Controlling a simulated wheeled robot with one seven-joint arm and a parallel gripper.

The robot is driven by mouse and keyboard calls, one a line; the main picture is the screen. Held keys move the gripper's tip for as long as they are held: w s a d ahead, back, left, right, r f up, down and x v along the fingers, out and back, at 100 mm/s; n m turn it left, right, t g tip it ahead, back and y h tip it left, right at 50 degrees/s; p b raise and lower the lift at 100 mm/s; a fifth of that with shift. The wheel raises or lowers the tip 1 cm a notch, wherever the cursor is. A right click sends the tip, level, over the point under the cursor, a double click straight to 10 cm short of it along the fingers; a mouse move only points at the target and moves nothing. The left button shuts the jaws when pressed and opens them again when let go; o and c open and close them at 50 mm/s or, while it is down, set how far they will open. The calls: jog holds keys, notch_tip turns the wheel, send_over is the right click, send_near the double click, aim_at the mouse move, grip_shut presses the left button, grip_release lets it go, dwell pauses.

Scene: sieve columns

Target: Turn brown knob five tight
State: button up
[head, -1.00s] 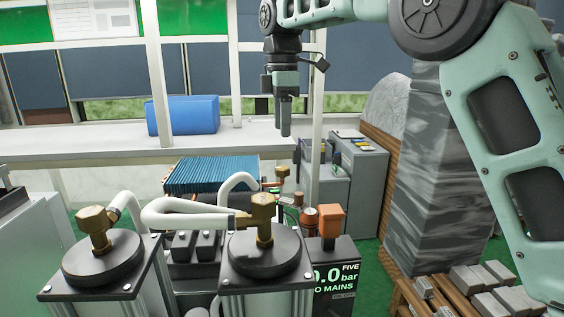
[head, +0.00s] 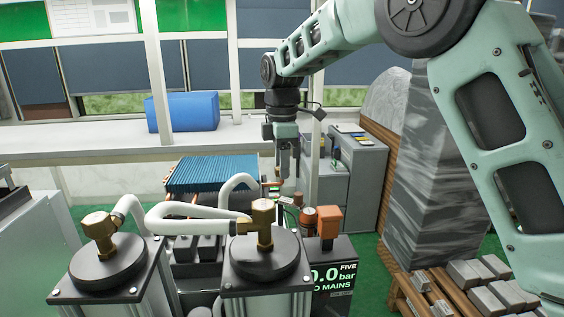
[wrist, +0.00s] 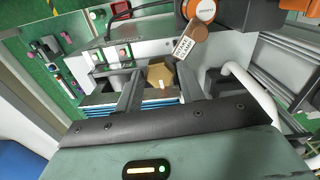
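A tan-brown knob (wrist: 160,76) with a small white mark shows in the wrist view, between and beyond my fingertips. In the head view my gripper (head: 288,172) points down and hides most of that spot. My gripper (wrist: 159,72) is open, with its fingers on either side of the knob in the picture. I cannot tell whether they touch it. A black display box (head: 334,278) marked "FIVE" reads 0.0 bar and "O MAINS", its left part hidden by a column.
Two capped columns (head: 265,262) (head: 108,265) with brass fittings and white hoses (head: 185,213) stand in front.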

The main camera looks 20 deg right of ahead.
jog(key=c, duration=0.5)
jog(key=shift+c, duration=0.2)
